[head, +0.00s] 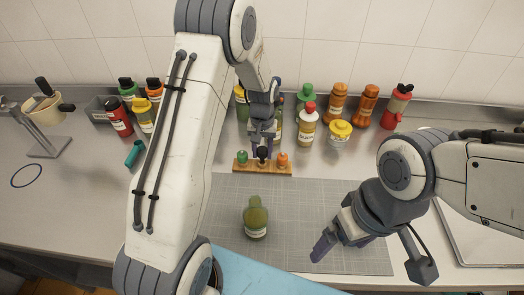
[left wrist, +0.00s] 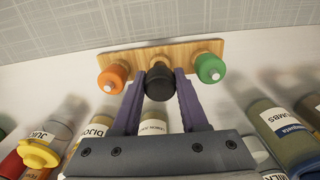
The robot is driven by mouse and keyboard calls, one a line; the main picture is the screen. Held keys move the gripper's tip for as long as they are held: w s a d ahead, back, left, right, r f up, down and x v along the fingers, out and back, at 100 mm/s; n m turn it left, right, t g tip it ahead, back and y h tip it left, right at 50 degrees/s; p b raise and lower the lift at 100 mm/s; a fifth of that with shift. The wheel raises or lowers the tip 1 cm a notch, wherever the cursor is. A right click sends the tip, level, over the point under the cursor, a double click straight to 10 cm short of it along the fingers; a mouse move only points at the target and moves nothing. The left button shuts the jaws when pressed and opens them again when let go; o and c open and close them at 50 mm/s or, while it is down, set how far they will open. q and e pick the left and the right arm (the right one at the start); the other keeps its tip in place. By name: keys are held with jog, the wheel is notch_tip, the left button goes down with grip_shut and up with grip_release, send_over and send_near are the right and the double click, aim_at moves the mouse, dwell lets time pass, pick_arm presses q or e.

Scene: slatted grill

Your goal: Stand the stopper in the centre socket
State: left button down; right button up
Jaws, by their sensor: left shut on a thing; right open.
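A small wooden rack (head: 262,170) stands at the back edge of the grey mat, with a green stopper (head: 242,157) at its left and an orange stopper (head: 282,159) at its right. A black stopper (head: 262,154) is at the middle of the rack. My left gripper (head: 263,140) reaches down from above and is shut on it. In the left wrist view the black stopper (left wrist: 159,82) sits between the purple fingers, over the rack's centre (left wrist: 158,54); its lower end and the centre socket are hidden. My right gripper (head: 333,238) is open and empty above the mat's right side.
A green-yellow bottle (head: 255,222) stands on the mat (head: 310,205) in front of the rack. The mat between bottle and right gripper is clear.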

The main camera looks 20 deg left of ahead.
aim_at(262, 149)
pick_arm(q)
jog(key=shift+f+b, duration=0.75)
jog(key=shift+f, duration=0.45)
jog(key=shift+c, duration=1.8)
grip_release()
notch_tip(262, 149, up, 11)
jog(key=shift+f+b, duration=0.2)
jog(key=shift+b, duration=0.65)
